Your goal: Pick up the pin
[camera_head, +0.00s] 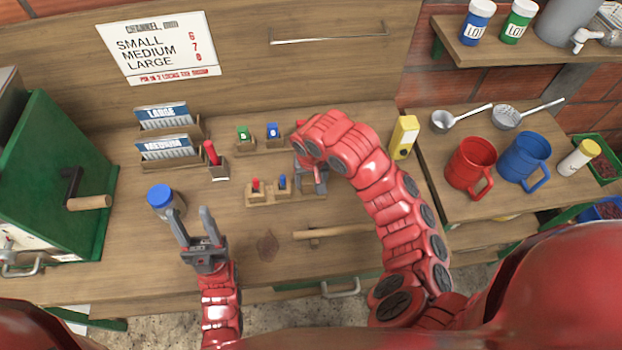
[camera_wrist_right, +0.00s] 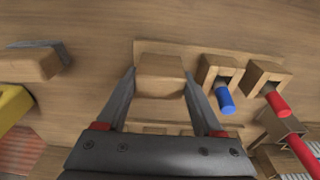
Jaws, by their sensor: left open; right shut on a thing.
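A small red pin (camera_head: 256,184) and a small blue pin (camera_head: 282,182) sit in a low wooden rack (camera_head: 262,200) on the worktop. In the right wrist view the blue pin (camera_wrist_right: 226,100) and the red pin (camera_wrist_right: 277,103) are right of the fingers. My right gripper (camera_head: 314,182) is at the rack's right end, partly hidden by its arm. Its fingers are on both sides of a wooden block (camera_wrist_right: 160,68) of the rack, shut on it; no pin shows between them. My left gripper (camera_head: 192,218) is open and empty, beside a blue-capped jar (camera_head: 165,198).
A taller red-handled item (camera_head: 211,153) stands in a holder left of the rack. Green (camera_head: 243,134) and blue (camera_head: 272,131) pieces sit in blocks behind it. A yellow object (camera_head: 403,138) stands right. A wooden handle (camera_head: 330,232) lies in front. A green machine (camera_head: 50,170) stands left.

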